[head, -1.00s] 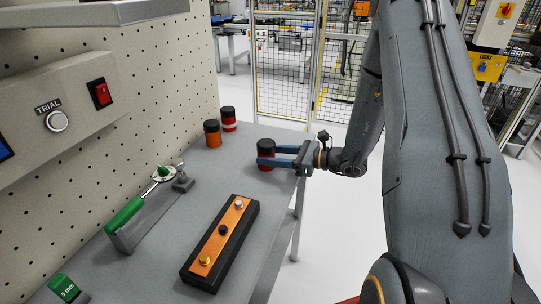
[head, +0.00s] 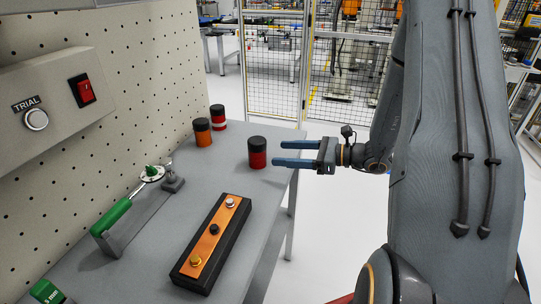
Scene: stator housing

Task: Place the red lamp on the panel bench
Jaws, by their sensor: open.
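A red lamp (head: 258,160) with a black top stands upright on the grey panel bench (head: 183,212), near the bench's right edge. My gripper (head: 279,153) is open and empty, just right of the lamp. Its two blue fingers point left toward the lamp, and a small gap shows between their tips and it. A second red lamp with a black top (head: 219,124) stands at the back of the bench by the pegboard.
An orange lamp (head: 203,140) stands beside the rear red one. A black box with an orange top and several buttons (head: 212,243) lies at the front. A green-handled clamp (head: 112,215) is to the left. A pegboard (head: 130,75) bounds the left side; open floor lies right.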

